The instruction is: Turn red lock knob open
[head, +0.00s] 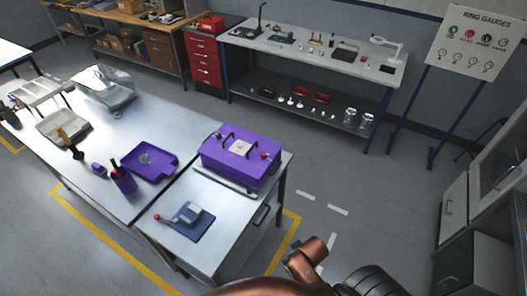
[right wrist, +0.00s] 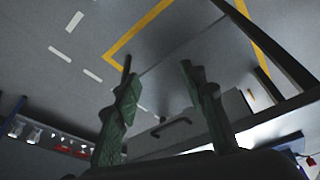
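A purple housing (head: 225,168) with two black handles and a pale plate on top sits at the right end of the near metal table. A small red knob (head: 264,155) is on its right side; its turn position is too small to tell. My right gripper (right wrist: 157,72) has green fingers, spread apart with nothing between them. In the right wrist view it hangs over the floor, away from the housing. A small red piece (right wrist: 310,161) shows at that view's right edge; I cannot tell what it is. My left gripper is not in view.
A blue fixture (head: 190,221) with a red-ended lever stands on the near table's front part. A purple tray (head: 150,162) and a purple cup (head: 123,181) are to the left. A bench (head: 300,52) with gauges stands behind. The floor right of the table is clear.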

